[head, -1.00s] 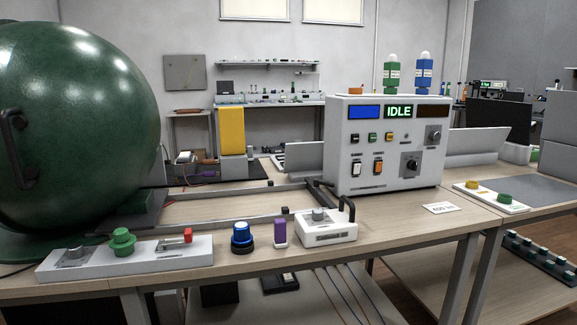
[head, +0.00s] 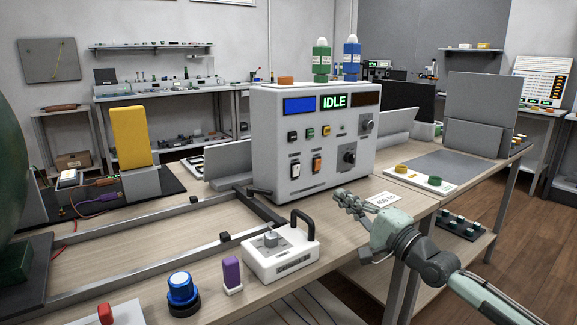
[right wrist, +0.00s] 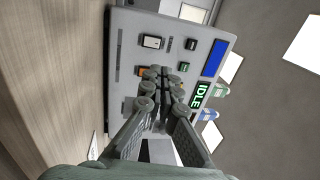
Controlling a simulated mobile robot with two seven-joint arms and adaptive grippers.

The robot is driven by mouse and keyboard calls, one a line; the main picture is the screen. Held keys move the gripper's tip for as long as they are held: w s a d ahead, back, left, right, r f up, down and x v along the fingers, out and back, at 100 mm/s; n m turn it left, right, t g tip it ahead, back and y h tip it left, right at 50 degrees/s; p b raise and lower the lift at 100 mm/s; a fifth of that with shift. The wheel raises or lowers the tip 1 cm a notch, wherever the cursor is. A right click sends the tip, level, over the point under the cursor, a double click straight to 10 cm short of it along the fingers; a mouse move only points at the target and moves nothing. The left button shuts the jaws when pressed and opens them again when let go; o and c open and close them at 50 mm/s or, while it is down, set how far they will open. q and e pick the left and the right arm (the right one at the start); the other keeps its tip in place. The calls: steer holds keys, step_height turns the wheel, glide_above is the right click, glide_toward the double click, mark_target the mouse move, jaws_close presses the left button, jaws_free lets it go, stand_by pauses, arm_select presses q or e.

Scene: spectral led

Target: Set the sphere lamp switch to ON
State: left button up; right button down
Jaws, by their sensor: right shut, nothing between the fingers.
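A white control box (head: 268,155) stands on the bench with a green "IDLE" display (head: 334,101). Its front carries small buttons, two rocker switches, one white (head: 295,169) and one orange (head: 317,165), and dark knobs on the right. The labels are too small to read, so I cannot tell which is the sphere lamp switch. My right gripper (head: 350,199) is shut and empty, in front of the box's lower right side and apart from it. In the right wrist view the shut fingers (right wrist: 160,80) overlap the box's panel, which also shows its white rocker (right wrist: 152,42). My left gripper is not in view.
A white device with a black handle (head: 283,249), a purple block (head: 232,273) and a blue knob (head: 182,290) stand along the bench's front edge. A paper card (head: 384,199) lies beside my right gripper. The green sphere (head: 12,190) is at the far left.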

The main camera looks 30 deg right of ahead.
mark_target(298, 165)
steer(key=shift+w, duration=0.6)
steer(key=shift+w+r, duration=0.2)
steer(key=shift+w, duration=0.1)
steer(key=w, duration=0.4)
steer(key=w+r+p, duration=0.1)
steer(key=w, duration=0.2)
steer(key=w+a, duration=0.1)
steer(key=w, duration=0.3)
steer(key=shift+w+r, duration=0.35)
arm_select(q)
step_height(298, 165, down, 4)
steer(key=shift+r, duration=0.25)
arm_select(e)
steer(key=shift+w+a, duration=0.1)
steer(key=shift+w, duration=0.2)
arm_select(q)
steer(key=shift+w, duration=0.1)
